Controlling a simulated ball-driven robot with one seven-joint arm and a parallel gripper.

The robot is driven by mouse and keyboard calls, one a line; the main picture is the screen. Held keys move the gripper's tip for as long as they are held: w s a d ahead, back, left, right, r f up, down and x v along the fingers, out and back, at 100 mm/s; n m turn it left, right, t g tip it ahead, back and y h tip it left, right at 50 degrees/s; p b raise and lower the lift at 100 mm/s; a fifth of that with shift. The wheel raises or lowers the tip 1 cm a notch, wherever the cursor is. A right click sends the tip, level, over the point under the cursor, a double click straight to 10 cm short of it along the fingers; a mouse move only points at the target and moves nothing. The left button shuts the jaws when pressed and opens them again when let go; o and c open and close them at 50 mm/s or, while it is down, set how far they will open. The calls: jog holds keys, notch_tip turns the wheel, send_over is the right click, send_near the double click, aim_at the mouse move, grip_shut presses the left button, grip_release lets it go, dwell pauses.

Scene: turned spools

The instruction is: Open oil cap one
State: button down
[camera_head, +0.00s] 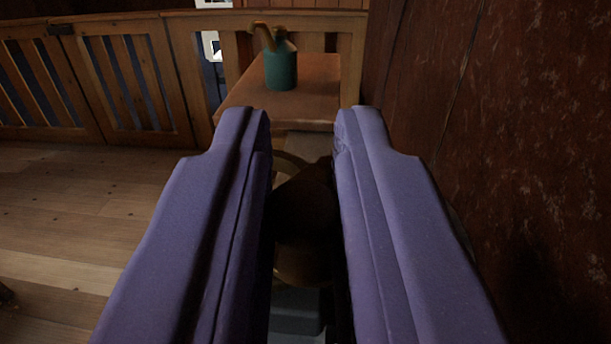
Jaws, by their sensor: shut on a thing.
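My gripper (303,130) reaches forward from the bottom of the view, with two long purple fingers. It is shut on a dark brown rounded thing (305,205) between the fingers. That thing is in deep shadow and the fingers hide its sides, so I cannot tell if it is an oil cap. A paler curved edge (291,162) shows just beyond it. A teal can (281,68) with a brass-coloured top and spout stands upright on a wooden table (310,100), beyond the fingertips and apart from them.
A dark reddish-brown wall (520,130) stands close on the right. A slatted wooden railing (120,80) runs across the back and left. Open plank floor (80,220) lies to the left. A bright gap (212,45) shows at the back.

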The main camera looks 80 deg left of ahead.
aim_at(305, 189)
jog(key=shift+r, duration=0.1)
jog(key=c, duration=1.1)
grip_release()
jog(key=shift+a, duration=0.1)
jog(key=shift+r, duration=0.35)
notch_tip(305, 189, up, 3)
jog(key=shift+r+p, duration=0.2)
jog(key=shift+p, duration=0.65)
jog(key=s+d, duration=0.1)
jog(key=s, duration=0.4)
jog(key=s+d+p, duration=0.1)
jog(key=s, duration=0.4)
jog(key=s+d, duration=0.1)
jog(key=s, duration=0.4)
jog(key=shift+s+d+r+p, duration=0.1)
jog(key=shift+s+r+p, duration=0.25)
jog(key=shift+r+p, duration=0.05)
